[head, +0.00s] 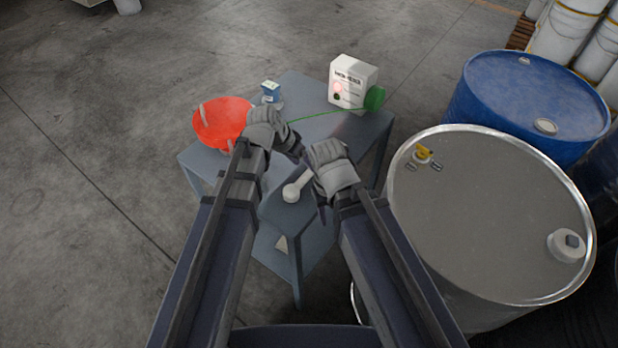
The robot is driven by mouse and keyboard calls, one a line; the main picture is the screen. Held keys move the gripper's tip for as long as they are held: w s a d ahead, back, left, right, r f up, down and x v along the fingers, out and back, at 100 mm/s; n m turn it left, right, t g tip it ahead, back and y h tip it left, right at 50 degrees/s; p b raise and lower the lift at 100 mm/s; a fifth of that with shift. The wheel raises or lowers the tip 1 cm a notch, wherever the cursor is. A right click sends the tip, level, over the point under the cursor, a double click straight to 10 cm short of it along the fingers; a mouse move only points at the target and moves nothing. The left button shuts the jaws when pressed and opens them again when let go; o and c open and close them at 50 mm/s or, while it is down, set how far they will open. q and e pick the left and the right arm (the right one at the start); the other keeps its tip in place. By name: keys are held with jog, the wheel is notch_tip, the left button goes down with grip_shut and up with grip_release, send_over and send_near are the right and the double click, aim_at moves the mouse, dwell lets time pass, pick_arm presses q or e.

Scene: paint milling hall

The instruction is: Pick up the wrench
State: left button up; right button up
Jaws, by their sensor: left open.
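A pale tool with a rounded end (292,192), which looks like the wrench, lies on the blue-grey table (325,127) in the head view. Its far end runs up beside my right gripper and is partly hidden there. My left gripper (284,138) is open over the table, up and left of the tool, with no object visible in it. My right gripper (322,170) is just right of the tool's far end. Its fingers are hard to make out, and I cannot tell whether it touches the tool.
A red bowl (215,122) and a small blue box (270,92) stand at the table's left. A white box (350,82) and a green round item (375,97) with a green cord stand at the right. A grey drum (490,215) and blue drum (530,95) flank the table's right.

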aim_at(308, 170)
pick_arm(q)
jog(key=shift+a+b+x, duration=0.15)
jog(key=shift+b+x, duration=0.9)
jog(key=shift+x, duration=0.15)
jog(key=shift+a+b+x, duration=0.15)
jog(key=shift+b+x, duration=0.85)
jog(key=shift+x, duration=0.15)
jog(key=shift+w+d+f+b, duration=0.2)
jog(key=shift+d+f+b, duration=0.15)
jog(key=shift+f, duration=0.1)
jog(key=shift+a+r, duration=0.1)
grip_shut()
